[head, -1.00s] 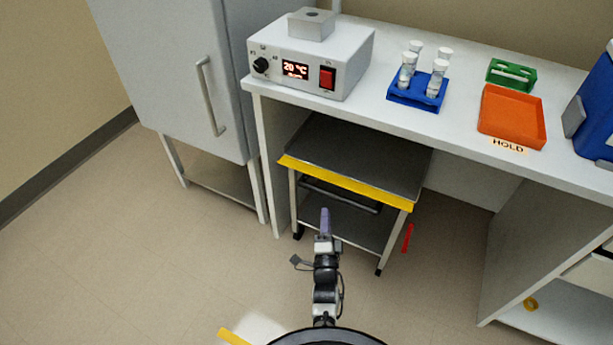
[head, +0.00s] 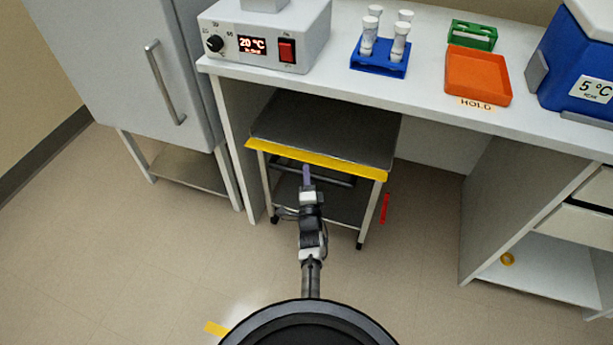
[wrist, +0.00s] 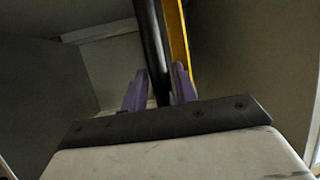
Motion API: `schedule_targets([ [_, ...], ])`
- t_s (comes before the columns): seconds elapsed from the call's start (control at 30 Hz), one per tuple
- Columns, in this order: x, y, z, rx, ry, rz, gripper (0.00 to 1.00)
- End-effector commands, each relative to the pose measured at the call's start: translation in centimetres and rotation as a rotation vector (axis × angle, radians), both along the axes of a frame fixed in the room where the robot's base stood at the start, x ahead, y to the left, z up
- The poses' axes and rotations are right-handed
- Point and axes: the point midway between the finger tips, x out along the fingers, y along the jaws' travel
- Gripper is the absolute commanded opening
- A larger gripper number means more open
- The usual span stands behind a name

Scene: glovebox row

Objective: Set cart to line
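The cart, with a dark grey top (head: 325,130) and a yellow front edge (head: 315,160), stands under the white bench. Its dark handle bar (head: 335,178) runs below the yellow edge. My gripper (head: 306,172) reaches in under that edge at the handle. In the wrist view, the purple fingers (wrist: 160,85) stand apart on either side of the dark bar (wrist: 152,45), with thin gaps visible beside it. A red strip (head: 385,208) lies on the floor right of the cart. A yellow strip (head: 216,328) lies on the floor at lower left.
A grey cabinet (head: 110,70) stands close left of the cart. The bench (head: 430,105) carries a heater box (head: 265,38), blue tube rack (head: 380,65), orange tray (head: 478,75) and blue cooler (head: 575,75). A shelf unit (head: 545,275) stands right. The floor before the cart is clear.

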Motion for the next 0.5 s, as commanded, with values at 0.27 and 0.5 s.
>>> schedule_targets([
  [0.27,0.98,0.09,0.23,-0.001,0.0,0.0,0.29],
  [0.5,0.96,0.1,0.24,-0.001,0.0,0.0,0.17],
])
